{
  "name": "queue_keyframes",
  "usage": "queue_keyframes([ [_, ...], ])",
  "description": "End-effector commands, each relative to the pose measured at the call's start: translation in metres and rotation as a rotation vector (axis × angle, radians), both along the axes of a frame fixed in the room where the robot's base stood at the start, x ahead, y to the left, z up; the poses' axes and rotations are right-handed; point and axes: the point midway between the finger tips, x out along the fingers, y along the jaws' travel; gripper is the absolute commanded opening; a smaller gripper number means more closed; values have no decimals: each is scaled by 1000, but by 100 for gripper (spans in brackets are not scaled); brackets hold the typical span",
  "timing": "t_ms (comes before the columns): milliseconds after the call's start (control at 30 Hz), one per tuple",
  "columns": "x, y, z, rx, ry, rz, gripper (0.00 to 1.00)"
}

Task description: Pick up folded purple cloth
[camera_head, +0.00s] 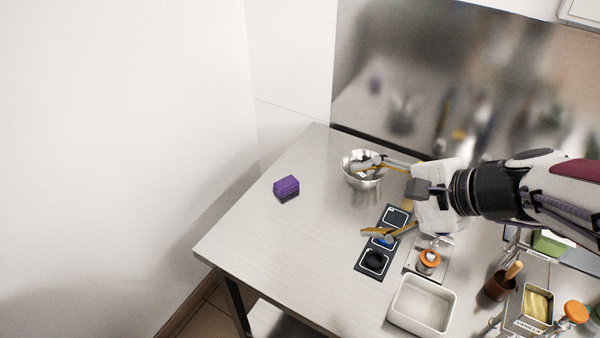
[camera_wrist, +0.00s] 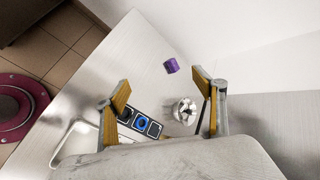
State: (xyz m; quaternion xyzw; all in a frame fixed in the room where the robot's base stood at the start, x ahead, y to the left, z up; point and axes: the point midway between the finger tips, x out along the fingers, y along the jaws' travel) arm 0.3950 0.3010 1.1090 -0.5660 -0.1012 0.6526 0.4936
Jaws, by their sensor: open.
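The folded purple cloth (camera_head: 286,187) lies as a small block on the left part of the steel table (camera_head: 290,250), with bare table around it. It also shows in the wrist view (camera_wrist: 171,65), ahead of the fingers and apart from them. My gripper (camera_head: 368,198) is open and empty. It is above the table to the right of the cloth, over the metal bowl and the dark panel. In the wrist view its two fingers (camera_wrist: 162,95) are spread wide with nothing between them that they touch.
A metal bowl (camera_head: 352,172) stands right of the cloth, partly behind a finger. A dark panel (camera_head: 367,266) with several squares lies nearer the front. A white tray (camera_head: 421,306), an orange-topped item (camera_head: 428,262) and a brown cup (camera_head: 499,286) crowd the right. The table's left side is clear.

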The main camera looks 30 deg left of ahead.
Motion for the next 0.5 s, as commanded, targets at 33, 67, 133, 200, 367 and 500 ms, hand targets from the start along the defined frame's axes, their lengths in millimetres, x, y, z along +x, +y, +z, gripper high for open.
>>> queue_keyframes([
  [33, 6, 10, -4, 24, 30, -15, 69],
  [67, 9, 16, -6, 39, 48, -26, 69],
  [133, 18, 29, -9, 75, 86, -53, 69],
  [200, 26, 42, -13, 108, 126, -80, 69],
  [367, 45, 70, -26, 180, 216, -146, 69],
  [500, 62, 94, -40, 237, 296, -206, 69],
])
